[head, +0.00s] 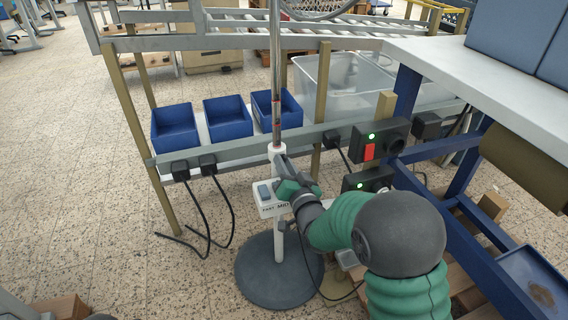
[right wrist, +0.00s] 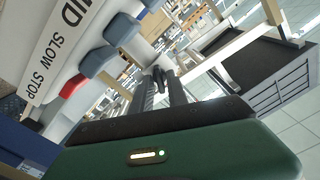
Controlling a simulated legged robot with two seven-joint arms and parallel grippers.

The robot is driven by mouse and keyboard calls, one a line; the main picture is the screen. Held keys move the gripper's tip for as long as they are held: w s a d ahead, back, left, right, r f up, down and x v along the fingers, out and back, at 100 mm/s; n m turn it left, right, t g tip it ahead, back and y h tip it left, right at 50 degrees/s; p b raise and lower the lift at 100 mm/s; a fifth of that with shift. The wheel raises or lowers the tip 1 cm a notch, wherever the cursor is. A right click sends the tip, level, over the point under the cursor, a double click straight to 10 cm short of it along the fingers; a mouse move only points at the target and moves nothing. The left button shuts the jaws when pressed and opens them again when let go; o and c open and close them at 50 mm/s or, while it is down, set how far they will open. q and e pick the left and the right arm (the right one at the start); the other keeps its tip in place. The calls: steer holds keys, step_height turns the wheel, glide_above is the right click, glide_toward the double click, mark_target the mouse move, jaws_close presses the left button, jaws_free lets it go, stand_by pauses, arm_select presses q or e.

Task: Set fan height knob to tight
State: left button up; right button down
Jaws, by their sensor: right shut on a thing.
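The fan's pole (head: 275,85) stands upright on a round dark base (head: 255,270). A white collar (head: 276,150) sits on the pole above the white control box (head: 268,210) with its grey-blue buttons. My right gripper (head: 286,180) is at the pole just below the collar, beside the control box. In the right wrist view its two dark fingers (right wrist: 160,85) close on a small dark piece at their tips, which I take to be the height knob. The knob's shape and setting are hidden by the gripper in the head view. My left gripper is not in view.
Part of the fan's guard ring (head: 318,8) shows at the top. Behind the pole, blue bins (head: 228,118) stand on a rack. Black switch boxes (head: 380,140) hang to the right, near my right arm. A white-topped table (head: 490,75) stands at right. Open floor lies left.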

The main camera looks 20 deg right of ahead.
steer(key=m+p, duration=0.1)
steer(key=m, duration=0.2)
steer(key=shift+d+m, duration=0.15)
steer(key=shift+m, duration=0.25)
steer(key=shift+f+m+p, duration=0.15)
steer(key=shift+m+p, duration=0.35)
steer(key=shift+m, duration=1.5)
steer(key=shift+f, duration=0.1)
steer(key=c, duration=1.5)
jaws_free()
steer(key=shift+c, duration=0.2)
